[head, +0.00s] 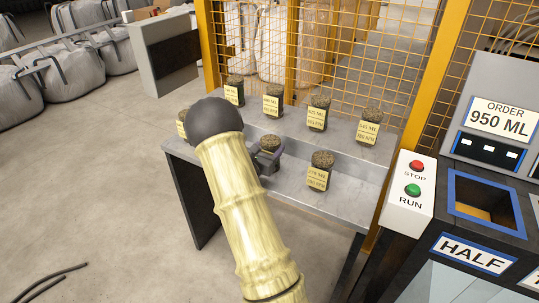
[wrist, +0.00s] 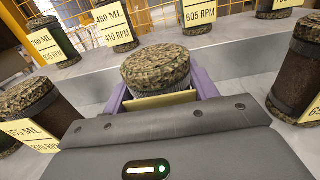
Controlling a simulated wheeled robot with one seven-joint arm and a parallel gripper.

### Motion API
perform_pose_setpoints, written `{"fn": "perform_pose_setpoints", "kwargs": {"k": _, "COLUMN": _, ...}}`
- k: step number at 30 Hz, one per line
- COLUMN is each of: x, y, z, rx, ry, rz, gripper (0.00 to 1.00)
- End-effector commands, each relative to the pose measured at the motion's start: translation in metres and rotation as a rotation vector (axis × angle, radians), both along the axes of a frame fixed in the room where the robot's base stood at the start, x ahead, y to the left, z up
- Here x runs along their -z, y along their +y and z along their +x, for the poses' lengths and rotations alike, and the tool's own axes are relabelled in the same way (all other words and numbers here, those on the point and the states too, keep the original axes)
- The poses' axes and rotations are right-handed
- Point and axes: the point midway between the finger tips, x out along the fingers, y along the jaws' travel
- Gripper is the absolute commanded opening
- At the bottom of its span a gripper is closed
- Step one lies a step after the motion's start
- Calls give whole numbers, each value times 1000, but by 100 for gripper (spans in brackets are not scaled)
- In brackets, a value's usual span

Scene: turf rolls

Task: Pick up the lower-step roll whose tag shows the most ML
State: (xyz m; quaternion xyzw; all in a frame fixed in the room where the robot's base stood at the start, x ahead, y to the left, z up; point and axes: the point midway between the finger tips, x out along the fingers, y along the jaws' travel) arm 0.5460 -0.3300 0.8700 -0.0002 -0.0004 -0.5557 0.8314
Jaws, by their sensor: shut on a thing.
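My gripper (head: 262,160) is shut on a turf roll (head: 270,143), which stands upright between the purple jaws in the wrist view (wrist: 157,70). Its tag shows only as a pale yellow edge, with no readable text. I cannot tell whether its base touches the lower step (head: 290,180). To its right, another lower-step roll (head: 322,160) has a tag that seems to read 275 ML. To its left, a roll (head: 181,116) is partly hidden by my arm; in the wrist view its tag (wrist: 30,132) ends in 55 ML, first digit unclear.
The upper step holds several tagged rolls, including one marked 480 ML (head: 272,92) and others (head: 319,104) (head: 368,116). An orange mesh fence (head: 340,60) stands behind. At right are a STOP/RUN box (head: 407,190) and a sign, ORDER 950 ML (head: 500,117). Floor at left is mostly clear.

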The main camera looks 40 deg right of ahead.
Motion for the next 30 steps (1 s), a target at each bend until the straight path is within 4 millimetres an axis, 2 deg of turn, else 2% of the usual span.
{"fn": "perform_pose_setpoints", "kwargs": {"k": 8, "x": -11, "y": 0, "z": 0, "rx": 0, "ry": -2, "rz": -2, "gripper": 24}}
{"fn": "perform_pose_setpoints", "kwargs": {"k": 18, "x": -73, "y": 0, "z": 0, "rx": 0, "ry": -6, "rz": -1, "gripper": 24}}
{"fn": "perform_pose_setpoints", "kwargs": {"k": 22, "x": -92, "y": 0, "z": 0, "rx": 0, "ry": -4, "rz": 0, "gripper": 24}}
{"fn": "perform_pose_setpoints", "kwargs": {"k": 25, "x": -99, "y": 0, "z": 0, "rx": 0, "ry": -3, "rz": -1, "gripper": 24}}
{"fn": "perform_pose_setpoints", "kwargs": {"k": 30, "x": -101, "y": 0, "z": 0, "rx": 0, "ry": 0, "rz": -1, "gripper": 24}}
